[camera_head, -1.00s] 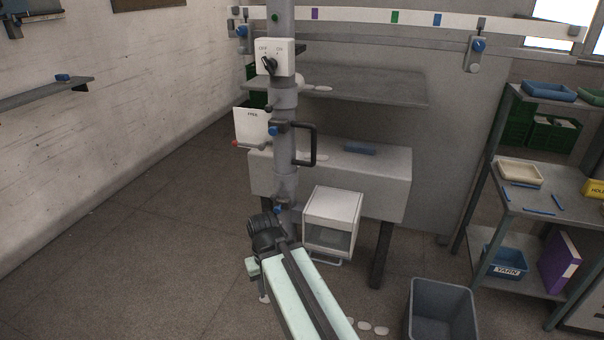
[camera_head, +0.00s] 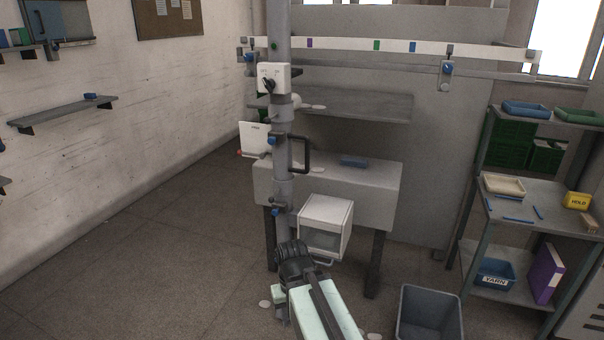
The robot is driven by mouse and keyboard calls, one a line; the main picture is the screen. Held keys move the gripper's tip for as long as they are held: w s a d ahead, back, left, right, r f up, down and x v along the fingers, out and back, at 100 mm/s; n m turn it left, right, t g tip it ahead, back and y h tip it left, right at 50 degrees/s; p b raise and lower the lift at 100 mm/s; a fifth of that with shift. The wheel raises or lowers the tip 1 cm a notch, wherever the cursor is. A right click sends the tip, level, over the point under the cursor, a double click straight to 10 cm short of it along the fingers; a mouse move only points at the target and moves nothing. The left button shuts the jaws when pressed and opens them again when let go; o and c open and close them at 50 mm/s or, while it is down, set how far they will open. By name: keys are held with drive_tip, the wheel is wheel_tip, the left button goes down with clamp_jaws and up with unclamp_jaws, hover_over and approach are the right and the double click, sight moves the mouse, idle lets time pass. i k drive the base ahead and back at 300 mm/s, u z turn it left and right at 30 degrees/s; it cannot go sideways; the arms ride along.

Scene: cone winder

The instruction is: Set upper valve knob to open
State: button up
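On the grey upright pipe (camera_head: 281,120) there are two blue knobs, one above the other. The upper blue knob (camera_head: 272,140) sits beside a black loop handle. The lower blue knob (camera_head: 276,212) sits near the pipe's lower part. Higher up, a white plate (camera_head: 279,76) carries a black rotary knob (camera_head: 269,85); its lettering is too small to read. The knobs' exact settings cannot be read. My arm reaches up from the bottom of the picture, its black joint in front of the pipe's foot, below both blue knobs. My gripper's fingers cannot be made out.
A grey bench (camera_head: 330,185) stands behind the pipe, with a white box (camera_head: 326,226) in front. A grey bin (camera_head: 430,312) is at the lower right. Shelving (camera_head: 540,208) stands at the right. The floor to the left is clear.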

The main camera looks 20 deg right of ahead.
sight(271, 141)
drive_tip(key=z, duration=0.35)
drive_tip(key=i, duration=1)
drive_tip(key=u, duration=0.1)
